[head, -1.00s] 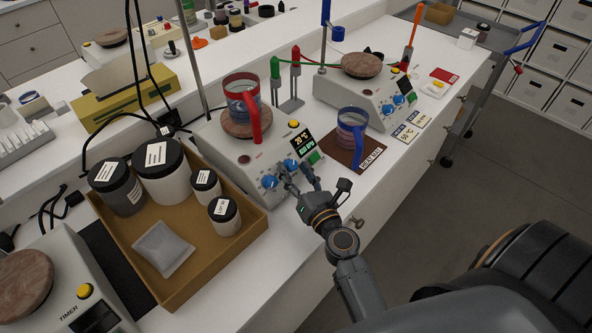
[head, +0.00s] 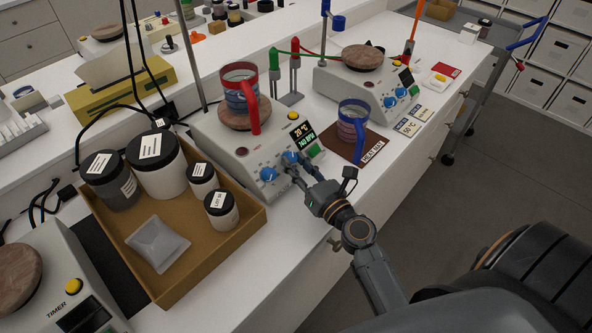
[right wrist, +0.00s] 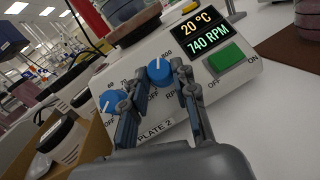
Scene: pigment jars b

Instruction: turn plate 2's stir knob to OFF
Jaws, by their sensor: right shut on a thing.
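Plate 2 (head: 228,150) is a white hot plate with a round brown top and its name on the front in the right wrist view (right wrist: 160,132). Its display (right wrist: 200,33) reads 20 °C and 740 RPM. The blue stir knob (right wrist: 160,72), at the right beside the RPM marking, has its white pointer line roughly upward in that view. The other blue knob (right wrist: 111,101) is to its left. My right gripper (head: 292,167) is shut on the stir knob, its fingers at either side in the right wrist view. The left gripper is not in view.
A red-handled beaker (head: 240,88) stands on plate 2. A blue-handled beaker (head: 352,122) stands on a brown mat to the right. A green switch (right wrist: 226,55) is right of the stir knob. A tan tray (head: 240,238) with jars sits close at left.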

